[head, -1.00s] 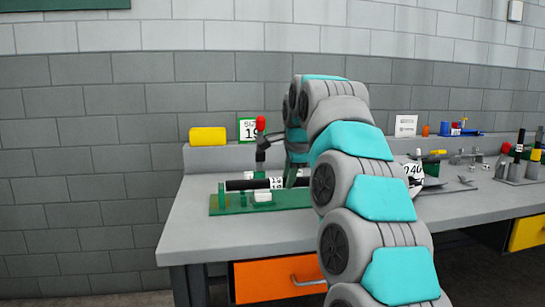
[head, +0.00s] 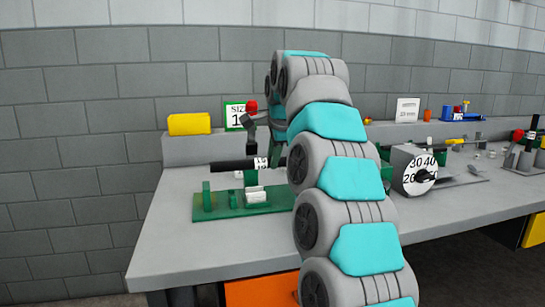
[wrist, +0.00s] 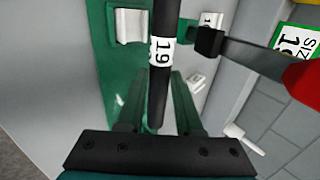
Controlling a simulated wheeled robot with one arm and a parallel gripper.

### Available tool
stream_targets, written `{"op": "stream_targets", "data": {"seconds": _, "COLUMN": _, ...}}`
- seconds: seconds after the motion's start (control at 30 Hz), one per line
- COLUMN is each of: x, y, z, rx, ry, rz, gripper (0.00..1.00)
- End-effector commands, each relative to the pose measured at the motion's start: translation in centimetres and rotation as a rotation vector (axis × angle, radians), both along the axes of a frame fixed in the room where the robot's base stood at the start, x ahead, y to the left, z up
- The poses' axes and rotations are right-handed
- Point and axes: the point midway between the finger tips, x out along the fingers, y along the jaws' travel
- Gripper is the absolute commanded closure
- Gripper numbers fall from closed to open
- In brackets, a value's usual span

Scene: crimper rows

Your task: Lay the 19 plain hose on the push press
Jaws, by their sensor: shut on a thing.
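The 19 plain hose is a straight black tube (head: 232,165) with a white 19 label; the wrist view shows it (wrist: 161,95) lengthwise between my fingers. My gripper (wrist: 160,80) is shut on the hose near its label; the arm partly hides this in the head view. The push press has a green base (head: 226,211) with green uprights, white blocks and a red-knobbed lever (head: 251,107). The hose is roughly level and shows above the base, apart from the left upright. Its right end is hidden in the head view.
A size sign (head: 234,116) and a yellow roll (head: 189,124) stand on the back ledge. A dial machine (head: 412,170) stands right of my arm. The grey bench (head: 170,235) is clear in front of the press. In the wrist view the red lever knob (wrist: 303,82) is at the right.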

Motion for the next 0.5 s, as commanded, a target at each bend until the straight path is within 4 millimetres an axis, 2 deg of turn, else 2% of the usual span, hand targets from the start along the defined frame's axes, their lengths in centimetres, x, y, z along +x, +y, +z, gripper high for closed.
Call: {"op": "stream_targets", "data": {"seconds": 0.5, "x": -0.1, "y": -0.1, "z": -4.0, "rx": 0.000, "ry": -0.004, "rz": 0.002, "gripper": 1.00}}
